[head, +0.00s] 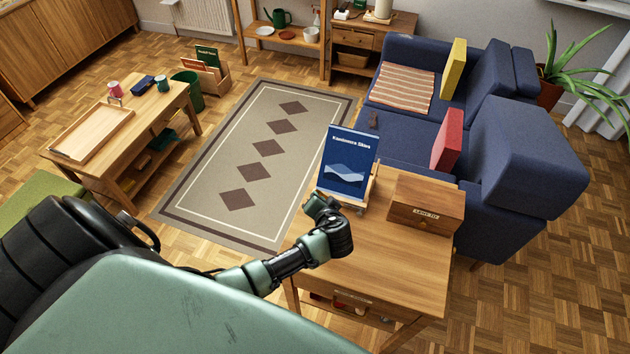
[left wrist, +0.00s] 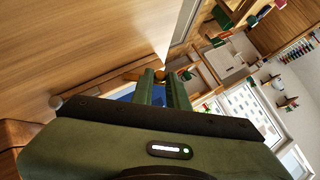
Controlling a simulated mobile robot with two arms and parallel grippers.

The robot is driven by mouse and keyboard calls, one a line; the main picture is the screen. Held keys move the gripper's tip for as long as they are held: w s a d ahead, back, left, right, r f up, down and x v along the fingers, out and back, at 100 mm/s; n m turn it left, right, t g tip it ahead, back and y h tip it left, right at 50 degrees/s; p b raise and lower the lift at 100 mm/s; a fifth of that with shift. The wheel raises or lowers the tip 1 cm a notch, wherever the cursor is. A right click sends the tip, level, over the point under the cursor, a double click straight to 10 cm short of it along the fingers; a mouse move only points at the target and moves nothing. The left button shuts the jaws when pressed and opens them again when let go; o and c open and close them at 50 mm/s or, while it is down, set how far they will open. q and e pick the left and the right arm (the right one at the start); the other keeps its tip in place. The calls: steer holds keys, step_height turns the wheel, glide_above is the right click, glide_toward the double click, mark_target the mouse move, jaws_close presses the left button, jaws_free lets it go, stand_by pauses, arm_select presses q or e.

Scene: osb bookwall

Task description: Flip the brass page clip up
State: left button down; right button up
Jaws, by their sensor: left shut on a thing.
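A blue book (head: 348,160) with a pale wave picture stands tilted back on a wooden book stand (head: 367,187) at the far left corner of the wooden side table (head: 390,262). My left gripper (head: 320,203) is at the stand's lower left, at the foot of the book. In the left wrist view my left gripper (left wrist: 165,77) has its fingers close together, shut on the brass page clip at the stand's ledge. The clip is mostly hidden by the fingers; brass-brown bits show beside the tips. Blue of the book (left wrist: 124,94) shows beside the fingers. My right gripper is not in view.
A wooden box (head: 425,203) with a label stands on the table right of the book. The near tabletop is clear. A blue sofa (head: 400,135) with yellow and red cushions stands behind. A patterned rug (head: 262,160) and a low table with a tray (head: 92,133) lie left.

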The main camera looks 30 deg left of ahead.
arm_select(q)
steer(key=d+m+y+b, duration=0.1)
steer(key=y+b, duration=0.1)
steer(key=b, duration=0.1)
steer(key=d+m+y+b, duration=0.1)
steer(key=m+y+b, duration=0.1)
steer(key=b, duration=0.1)
steer(key=w+d+m+y+b, duration=0.1)
steer(key=y+b, duration=0.1)
steer(key=b, duration=0.2)
steer(key=shift+d+m+t, duration=0.3)
steer(key=shift+d+t, duration=0.05)
steer(key=shift+t, duration=0.05)
steer(key=shift+d+m+t+y+b, duration=0.35)
steer(key=shift+y+b, duration=0.35)
steer(key=shift+b, duration=0.25)
steer(key=shift+w+d+m+b, duration=0.1)
steer(key=shift+m+b, duration=0.2)
steer(key=shift+m, duration=0.05)
steer(key=shift+r, duration=0.1)
steer(key=c, duration=1.4)
jaws_free()
